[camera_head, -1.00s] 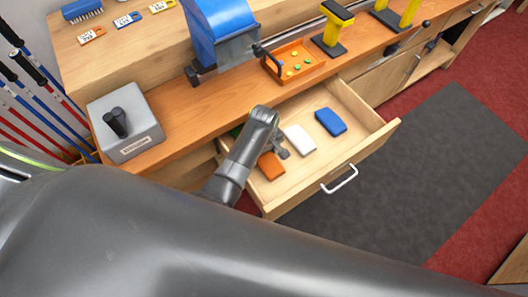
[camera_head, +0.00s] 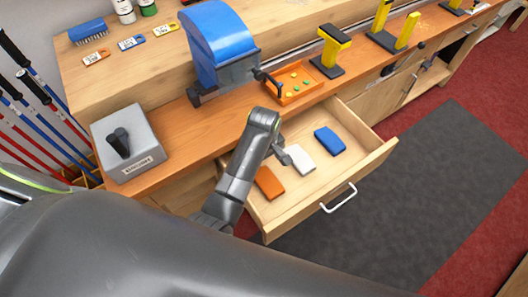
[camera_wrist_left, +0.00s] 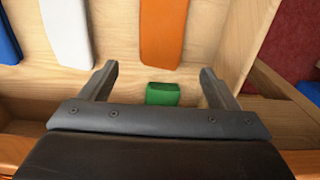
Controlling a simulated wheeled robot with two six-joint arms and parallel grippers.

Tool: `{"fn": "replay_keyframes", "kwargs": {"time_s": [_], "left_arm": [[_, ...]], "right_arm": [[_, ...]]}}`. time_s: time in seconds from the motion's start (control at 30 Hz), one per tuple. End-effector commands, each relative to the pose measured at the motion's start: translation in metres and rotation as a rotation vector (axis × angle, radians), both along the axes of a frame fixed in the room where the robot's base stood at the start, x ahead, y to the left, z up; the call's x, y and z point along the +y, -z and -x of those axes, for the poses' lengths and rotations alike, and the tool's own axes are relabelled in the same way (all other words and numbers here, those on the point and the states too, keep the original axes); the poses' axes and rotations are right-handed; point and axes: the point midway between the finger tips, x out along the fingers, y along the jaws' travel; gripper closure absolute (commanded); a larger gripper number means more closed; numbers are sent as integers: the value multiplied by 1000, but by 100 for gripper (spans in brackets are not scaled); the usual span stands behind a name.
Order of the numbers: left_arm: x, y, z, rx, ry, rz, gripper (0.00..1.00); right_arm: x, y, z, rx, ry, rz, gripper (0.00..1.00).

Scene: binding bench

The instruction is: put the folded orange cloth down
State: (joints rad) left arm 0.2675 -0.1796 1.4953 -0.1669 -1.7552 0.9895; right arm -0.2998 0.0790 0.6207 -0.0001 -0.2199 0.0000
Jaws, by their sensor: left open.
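The folded orange cloth (camera_head: 269,183) lies flat in the open wooden drawer (camera_head: 330,190), at its left end. It also shows in the left wrist view (camera_wrist_left: 163,32), ahead of my fingers and apart from them. My left gripper (camera_head: 281,153) is above the drawer, close to the cloth in the picture. In the left wrist view its two fingers (camera_wrist_left: 158,72) are spread with nothing held between them. A small green item (camera_wrist_left: 162,93) shows between and below the fingers; the arm hides it in the head view. My right gripper is not in view.
A white folded piece (camera_head: 300,158) and a blue one (camera_head: 329,141) lie beside the orange cloth in the drawer. On the bench above stand a grey box (camera_head: 128,145), a blue machine (camera_head: 218,45) and an orange tray (camera_head: 294,84). The drawer's front right is bare.

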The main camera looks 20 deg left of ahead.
Motion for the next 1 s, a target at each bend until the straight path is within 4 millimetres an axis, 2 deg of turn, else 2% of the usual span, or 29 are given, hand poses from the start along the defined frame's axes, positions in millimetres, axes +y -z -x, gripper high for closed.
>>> {"fn": "replay_keyframes", "kwargs": {"time_s": [0.03, 0.1, 0.3, 0.87, 1.0], "left_arm": [[0, -12, -1, -4, 0, 1, 17], [0, -23, -1, -4, 0, 0, 17], [0, -42, 0, -2, 0, -1, 17], [0, -44, 0, 0, 0, 0, 17], [7, -40, 6, -6, 12, -1, 17]], "right_arm": [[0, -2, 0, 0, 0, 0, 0], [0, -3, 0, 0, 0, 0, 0], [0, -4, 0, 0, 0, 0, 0], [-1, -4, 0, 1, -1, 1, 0], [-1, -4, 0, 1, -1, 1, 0]]}}
